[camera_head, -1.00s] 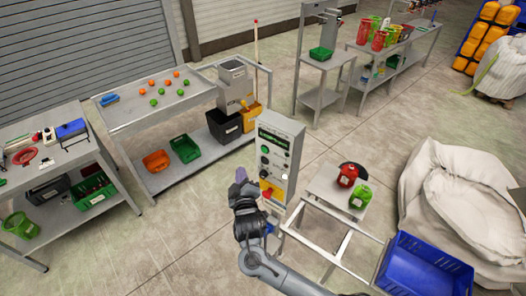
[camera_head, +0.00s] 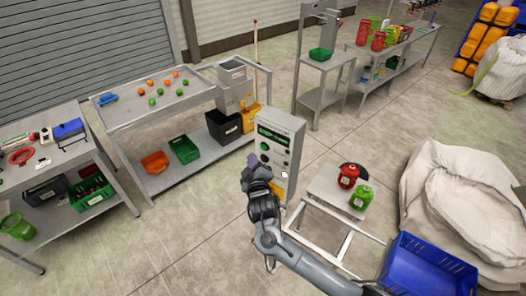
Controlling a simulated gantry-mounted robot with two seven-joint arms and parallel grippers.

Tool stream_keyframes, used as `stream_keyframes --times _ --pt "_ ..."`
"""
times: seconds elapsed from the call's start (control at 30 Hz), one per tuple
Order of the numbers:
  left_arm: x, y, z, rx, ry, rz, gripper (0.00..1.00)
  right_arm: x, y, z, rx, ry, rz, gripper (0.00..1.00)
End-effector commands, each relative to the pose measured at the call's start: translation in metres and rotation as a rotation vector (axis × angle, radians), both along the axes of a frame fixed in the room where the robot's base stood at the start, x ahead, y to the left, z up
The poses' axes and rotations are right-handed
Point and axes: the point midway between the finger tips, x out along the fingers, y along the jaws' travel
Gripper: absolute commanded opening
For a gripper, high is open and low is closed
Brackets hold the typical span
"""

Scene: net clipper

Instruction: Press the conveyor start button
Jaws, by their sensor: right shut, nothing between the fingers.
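The grey control box (camera_head: 293,128) stands upright near the middle, with a dark display with green text (camera_head: 273,136) at its top. Below the display, a green button (camera_head: 264,147) and a dark round control (camera_head: 263,157) show on its face. My right gripper (camera_head: 253,160) is shut and empty, its purplish fingertips in front of the box's left side, just below and left of the green button. I cannot tell if they touch the box. The gripper and wrist hide the lower left of the panel, including most of the yellow patch (camera_head: 277,189). My left gripper is not in view.
Right of the box, a low stand (camera_head: 324,187) holds a red container (camera_head: 348,175) and a green container (camera_head: 361,197). A blue crate (camera_head: 425,265) and a large white sack (camera_head: 455,200) lie further right. A sorting table (camera_head: 125,119) stands behind left.

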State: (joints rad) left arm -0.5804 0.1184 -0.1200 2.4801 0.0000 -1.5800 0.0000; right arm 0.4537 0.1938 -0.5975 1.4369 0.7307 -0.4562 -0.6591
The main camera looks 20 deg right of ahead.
Motion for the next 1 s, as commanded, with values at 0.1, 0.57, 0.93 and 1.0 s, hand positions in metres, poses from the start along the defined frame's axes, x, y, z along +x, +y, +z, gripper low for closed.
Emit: stream_keyframes --times 0.1,0.57,0.93,1.0 --pt "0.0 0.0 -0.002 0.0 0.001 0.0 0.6 0.006 -0.01 -0.001 -0.001 0.001 -0.001 0.0" --pt "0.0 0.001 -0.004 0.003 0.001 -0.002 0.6 0.013 -0.022 0.0 0.0 0.001 0.001 0.0" --pt "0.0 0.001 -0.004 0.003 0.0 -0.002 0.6 0.013 -0.022 0.0 0.0 0.001 0.001 0.0" --pt "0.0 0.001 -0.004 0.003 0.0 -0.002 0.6 0.013 -0.022 0.0 0.0 0.001 0.001 0.0"
